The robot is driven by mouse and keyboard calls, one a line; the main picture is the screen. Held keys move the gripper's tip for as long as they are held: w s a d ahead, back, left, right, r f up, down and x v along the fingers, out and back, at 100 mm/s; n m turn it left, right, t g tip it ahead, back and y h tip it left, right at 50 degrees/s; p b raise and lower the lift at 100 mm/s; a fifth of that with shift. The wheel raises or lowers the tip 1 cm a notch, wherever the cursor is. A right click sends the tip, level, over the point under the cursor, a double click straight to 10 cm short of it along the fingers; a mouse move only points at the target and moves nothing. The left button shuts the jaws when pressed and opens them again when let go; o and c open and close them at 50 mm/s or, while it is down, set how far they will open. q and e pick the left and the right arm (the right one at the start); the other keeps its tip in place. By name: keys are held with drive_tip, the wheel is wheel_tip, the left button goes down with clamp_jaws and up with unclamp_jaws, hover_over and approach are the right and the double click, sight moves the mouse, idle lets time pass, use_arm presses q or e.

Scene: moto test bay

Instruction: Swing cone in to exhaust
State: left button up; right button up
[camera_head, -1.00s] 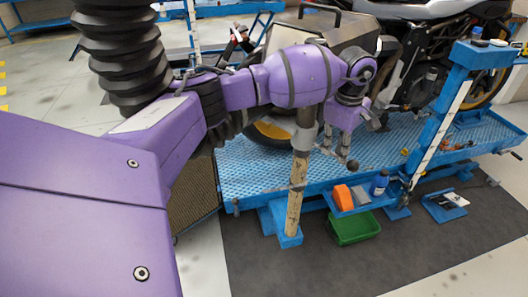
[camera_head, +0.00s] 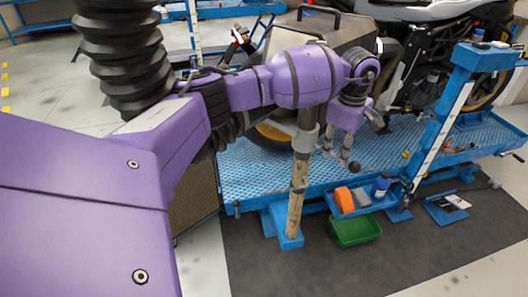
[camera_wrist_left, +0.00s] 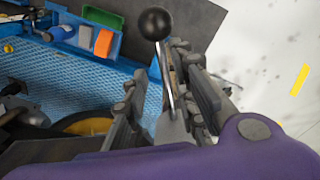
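I cannot clearly make out a cone or the exhaust outlet. A worn pale post (camera_head: 297,190) with a grey collar stands in front of the blue lift, below my left arm. My left gripper (camera_head: 338,150) is right of the post, fingers pointing down. A black ball knob (camera_head: 355,167) is just beyond the fingertips. In the left wrist view the knob (camera_wrist_left: 155,23) sits on a thin metal rod (camera_wrist_left: 165,80). The rod lies between the spread fingers (camera_wrist_left: 158,88) and no clear grip shows. A grey tapered piece (camera_wrist_left: 173,130) is at its lower end. My right gripper is out of view.
A motorcycle (camera_head: 435,75) stands on the blue lift platform (camera_head: 255,170). A blue tray (camera_head: 334,204) holds an orange box and a blue bottle, above a green bin (camera_head: 352,232). A blue upright (camera_head: 440,125) is at right. The dark mat (camera_head: 330,270) in front is clear.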

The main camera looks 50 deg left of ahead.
use_arm(q)
drive_tip(key=shift+r, duration=0.35)
wheel_tip(320, 180, up, 11)
drive_tip(key=shift+s+r, duration=0.15)
drive_tip(key=shift+r, duration=0.05)
idle(0.4)
